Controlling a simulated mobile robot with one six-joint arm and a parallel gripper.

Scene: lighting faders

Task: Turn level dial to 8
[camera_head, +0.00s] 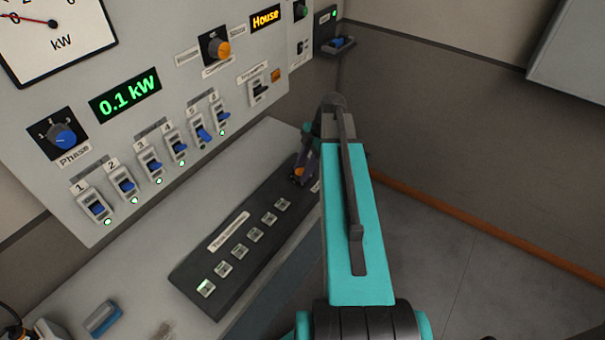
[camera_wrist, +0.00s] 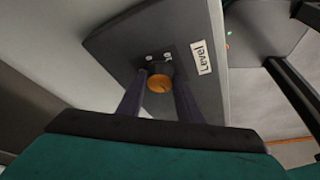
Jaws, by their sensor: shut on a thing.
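The level dial (camera_wrist: 159,80) is an orange knob on a dark panel, beside a white label reading "Level" (camera_wrist: 201,57). In the wrist view my gripper (camera_wrist: 160,92) is shut on the dial, with one dark finger on each side of it. In the head view a small part of the orange dial (camera_head: 300,171) shows at the far end of the dark desk panel, next to my gripper (camera_head: 306,163). My arm hides much of that area. The marks around the dial are too small and partly hidden, so I cannot read its setting.
The dark desk panel (camera_head: 190,270) carries a row of several square buttons. The upright panel (camera_head: 75,190) behind has numbered switches, a blue Phase knob (camera_head: 64,139), another orange knob (camera_head: 219,48), a "0.1 kW" display (camera_head: 126,96) and a "House" display (camera_head: 265,18). Open floor lies to the right.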

